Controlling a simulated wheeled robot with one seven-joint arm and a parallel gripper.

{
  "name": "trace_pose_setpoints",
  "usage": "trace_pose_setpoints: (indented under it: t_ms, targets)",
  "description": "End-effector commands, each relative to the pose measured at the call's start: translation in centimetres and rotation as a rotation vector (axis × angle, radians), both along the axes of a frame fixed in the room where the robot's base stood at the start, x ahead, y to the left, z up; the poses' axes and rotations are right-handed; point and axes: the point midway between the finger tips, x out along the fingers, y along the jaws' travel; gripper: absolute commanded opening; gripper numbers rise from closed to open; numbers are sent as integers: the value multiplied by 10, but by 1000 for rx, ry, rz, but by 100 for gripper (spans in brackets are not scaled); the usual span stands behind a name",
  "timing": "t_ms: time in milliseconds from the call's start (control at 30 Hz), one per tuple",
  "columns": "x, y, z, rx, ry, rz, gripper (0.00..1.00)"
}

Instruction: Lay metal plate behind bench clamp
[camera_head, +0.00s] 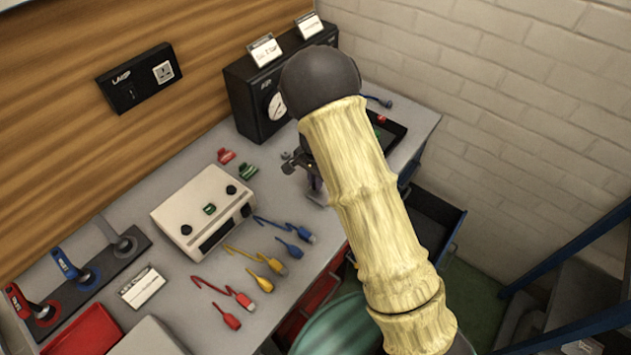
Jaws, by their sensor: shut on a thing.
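A small dark and grey metal device (315,188), which looks like the bench clamp, stands on the bench near its middle. My own arm covers its right side, and I cannot make out its full shape. I cannot pick out the metal plate anywhere in this view. My gripper does not show clearly; my large pale, wood-grained arm link with its dark round joint hides the area behind it.
The grey bench (180,285) carries a white instrument box (203,210), a black gauge box (272,104), red, yellow and blue cables, and a lever panel (80,278). Red and green clips (247,172) lie near the clamp. An open drawer (432,222) juts out at right.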

Motion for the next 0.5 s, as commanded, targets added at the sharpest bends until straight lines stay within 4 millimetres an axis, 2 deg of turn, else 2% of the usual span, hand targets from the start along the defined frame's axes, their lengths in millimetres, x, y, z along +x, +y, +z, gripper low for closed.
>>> trace_pose_setpoints:
  t_ms: [100,467,500]
  targets:
    - [0,0,-11,-1,1,-1,0]
    - [0,0,-16,-1,-1,0,0]
    - [0,0,-16,-1,-1,0,16]
